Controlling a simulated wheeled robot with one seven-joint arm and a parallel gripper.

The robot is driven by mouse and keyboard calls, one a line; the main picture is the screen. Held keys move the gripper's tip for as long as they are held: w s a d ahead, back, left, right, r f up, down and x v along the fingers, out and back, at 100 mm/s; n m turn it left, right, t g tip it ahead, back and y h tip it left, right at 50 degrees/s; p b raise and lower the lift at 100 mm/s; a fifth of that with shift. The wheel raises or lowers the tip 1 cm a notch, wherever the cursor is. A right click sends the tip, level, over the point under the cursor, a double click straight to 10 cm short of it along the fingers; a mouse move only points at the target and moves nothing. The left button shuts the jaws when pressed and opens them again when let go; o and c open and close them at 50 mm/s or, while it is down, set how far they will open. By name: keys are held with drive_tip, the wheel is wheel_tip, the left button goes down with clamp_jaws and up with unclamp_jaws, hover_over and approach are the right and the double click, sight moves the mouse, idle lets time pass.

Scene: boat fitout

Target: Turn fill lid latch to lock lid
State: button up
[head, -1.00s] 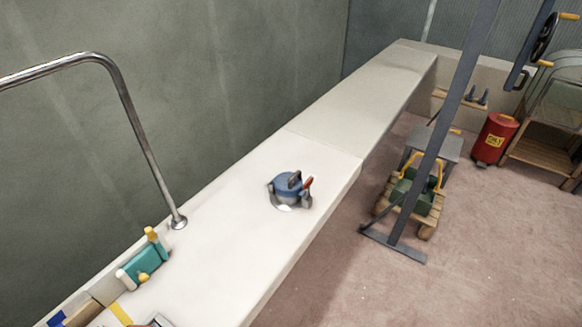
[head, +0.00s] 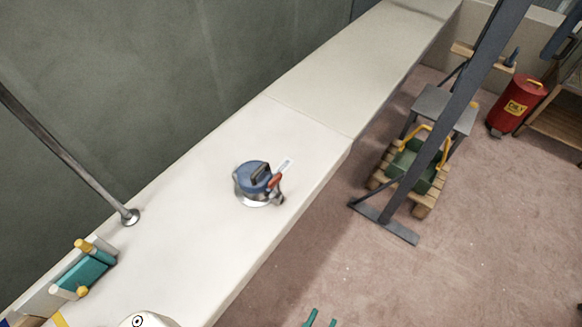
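The fill lid (head: 250,177) is a round blue cap with a dark raised handle on top. It sits on a shiny metal ring (head: 250,201) on the white deck ledge. The red latch lever (head: 274,181) stands at the lid's right side, tilted up to the right. I cannot tell exactly how the latch meets the lid edge. A small white label (head: 284,167) lies just behind it. My gripper is not clearly in view, and nothing touches the lid or latch.
A metal rail post (head: 130,215) rises left of the lid. The ledge around the lid is clear.

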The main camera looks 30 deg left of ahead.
drive_tip(key=w+a+f+n+g+y, duration=0.2)
drive_tip(key=w+a+f+n, duration=0.55)
drive_tip(key=n, duration=0.35)
drive_tip(key=n+h, duration=0.2)
drive_tip(key=n, duration=1.6)
approach(273, 180)
drive_tip(key=d+f, duration=0.2)
drive_tip(key=f, duration=0.1)
drive_tip(key=w+d+f, duration=0.1)
drive_tip(key=d+f, duration=0.1)
drive_tip(key=f, duration=0.1)
drive_tip(key=d+f, duration=0.2)
drive_tip(key=f, duration=0.1)
drive_tip(key=shift+w+d+f, duration=0.15)
drive_tip(key=shift+w+d, duration=0.05)
drive_tip(key=shift+d, duration=0.05)
drive_tip(key=s+a+r+n+h, duration=0.15)
drive_tip(key=a+r+n, duration=0.25)
drive_tip(key=a+r, duration=0.45)
drive_tip(key=shift+n, duration=0.3)
drive_tip(key=x, duration=0.7)
drive_tip(key=d+x, duration=0.1)
drive_tip(key=x, duration=0.2)
drive_tip(key=shift+w+r, duration=0.2)
drive_tip(key=shift+w, duration=0.3)
clamp_jaws()
